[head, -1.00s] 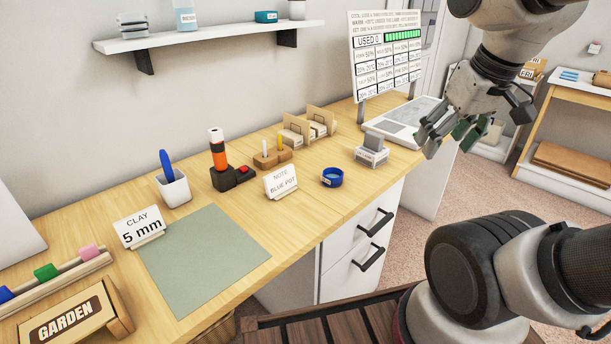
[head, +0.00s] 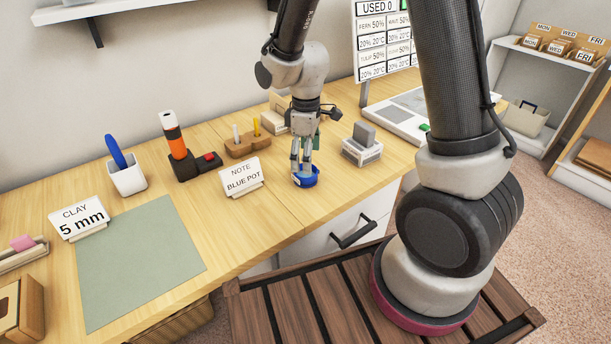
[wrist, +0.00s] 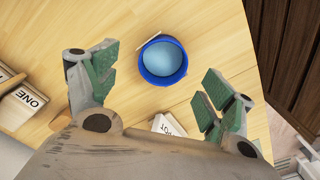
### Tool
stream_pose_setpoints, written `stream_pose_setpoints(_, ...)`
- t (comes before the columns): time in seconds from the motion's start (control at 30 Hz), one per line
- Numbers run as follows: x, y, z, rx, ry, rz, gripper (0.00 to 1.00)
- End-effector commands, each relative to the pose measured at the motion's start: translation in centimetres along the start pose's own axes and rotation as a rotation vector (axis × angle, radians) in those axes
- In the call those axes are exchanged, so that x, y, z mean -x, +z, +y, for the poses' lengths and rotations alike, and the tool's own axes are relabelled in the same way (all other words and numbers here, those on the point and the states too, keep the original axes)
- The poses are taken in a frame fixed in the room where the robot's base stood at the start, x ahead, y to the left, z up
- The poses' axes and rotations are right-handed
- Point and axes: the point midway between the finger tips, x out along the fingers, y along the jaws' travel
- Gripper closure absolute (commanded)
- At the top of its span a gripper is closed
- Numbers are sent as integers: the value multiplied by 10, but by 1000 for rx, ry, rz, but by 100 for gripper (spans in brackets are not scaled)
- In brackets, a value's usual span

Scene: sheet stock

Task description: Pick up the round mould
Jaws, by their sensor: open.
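A small, round blue mould (head: 307,182) with a pale blue inside stands on the wooden worktop near its front edge. It also shows in the wrist view (wrist: 162,60), top centre, with its open top facing me. My gripper (head: 301,166) points down at the mould, and its fingertips overlap the mould's rim in the head view. In the wrist view my gripper (wrist: 160,90) is open, with green pads spread to either side and the mould between and slightly ahead of them. Nothing is held. I cannot tell whether a fingertip touches the mould.
A wooden holder (head: 248,143) is behind. A green mat (head: 140,260) lies clear at the left.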

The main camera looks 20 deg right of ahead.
Motion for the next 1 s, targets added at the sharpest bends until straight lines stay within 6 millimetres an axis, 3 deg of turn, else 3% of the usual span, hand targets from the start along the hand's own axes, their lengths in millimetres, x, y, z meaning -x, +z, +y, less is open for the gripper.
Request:
stream_pose_setpoints(0.33, -50, 2, -4, -2, -2, -3, 18)
stream_pose_setpoints(0.63, -57, 2, -4, -3, 0, 0, 18)
stream_pose_setpoints(0.67, -57, 2, -4, -3, 0, 0, 19)
stream_pose_setpoints(0.9, -57, 2, -4, -3, 0, 0, 63)
stream_pose_setpoints(1.0, -57, 2, -4, -3, 0, 0, 67)
